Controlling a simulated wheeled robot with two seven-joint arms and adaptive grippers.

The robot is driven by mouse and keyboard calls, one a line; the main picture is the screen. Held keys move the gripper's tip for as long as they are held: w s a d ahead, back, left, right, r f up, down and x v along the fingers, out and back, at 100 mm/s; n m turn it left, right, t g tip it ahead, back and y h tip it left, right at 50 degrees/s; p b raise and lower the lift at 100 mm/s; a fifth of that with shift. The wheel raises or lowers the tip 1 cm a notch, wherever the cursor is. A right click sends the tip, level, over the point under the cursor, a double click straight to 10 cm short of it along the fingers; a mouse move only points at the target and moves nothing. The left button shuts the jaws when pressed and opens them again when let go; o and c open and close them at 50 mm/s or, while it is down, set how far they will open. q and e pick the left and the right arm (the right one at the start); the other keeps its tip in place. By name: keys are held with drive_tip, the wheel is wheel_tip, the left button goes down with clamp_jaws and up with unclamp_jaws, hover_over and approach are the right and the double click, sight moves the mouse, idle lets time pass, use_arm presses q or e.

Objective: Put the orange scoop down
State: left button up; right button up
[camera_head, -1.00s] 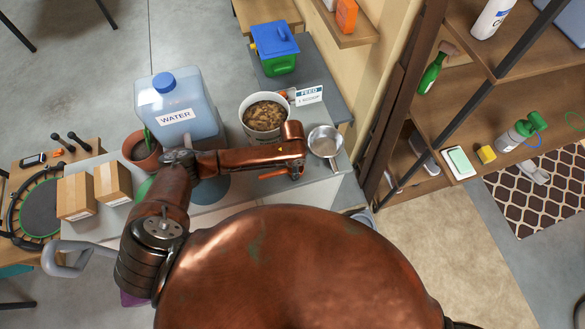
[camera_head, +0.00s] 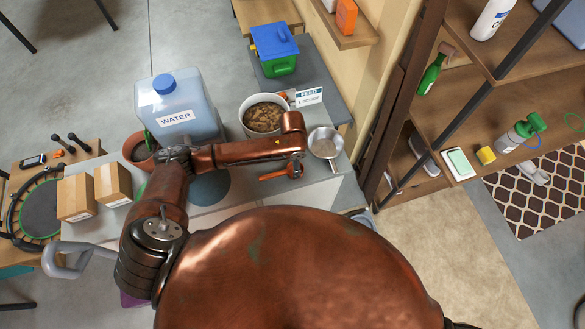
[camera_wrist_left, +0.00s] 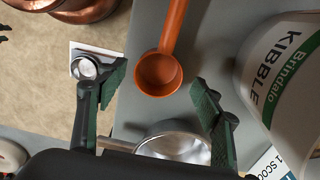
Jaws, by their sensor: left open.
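The orange scoop (camera_head: 271,177) lies on the grey counter (camera_head: 225,215), its handle pointing left in the head view. In the left wrist view the scoop's round cup (camera_wrist_left: 158,73) is between the spread fingers of my left gripper (camera_wrist_left: 157,85), with a gap on both sides. My left gripper is open; in the head view its fingers are mostly hidden below the wrist. The metal bowl (camera_head: 325,143) stands to the right of the scoop. My right gripper is not in view.
The kibble bucket (camera_head: 245,125) stands behind the scoop, with a feed sign (camera_head: 309,96) beside it. A water container (camera_head: 180,110), a plant pot (camera_head: 135,148) and two boxes (camera_head: 75,198) stand to the left. Shelves (camera_head: 480,100) are on the right.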

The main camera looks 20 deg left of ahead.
use_arm(q)
wheel_tip(320, 180, up, 7)
idle(0.3)
drive_tip(key=shift+f, duration=0.15)
idle(0.3)
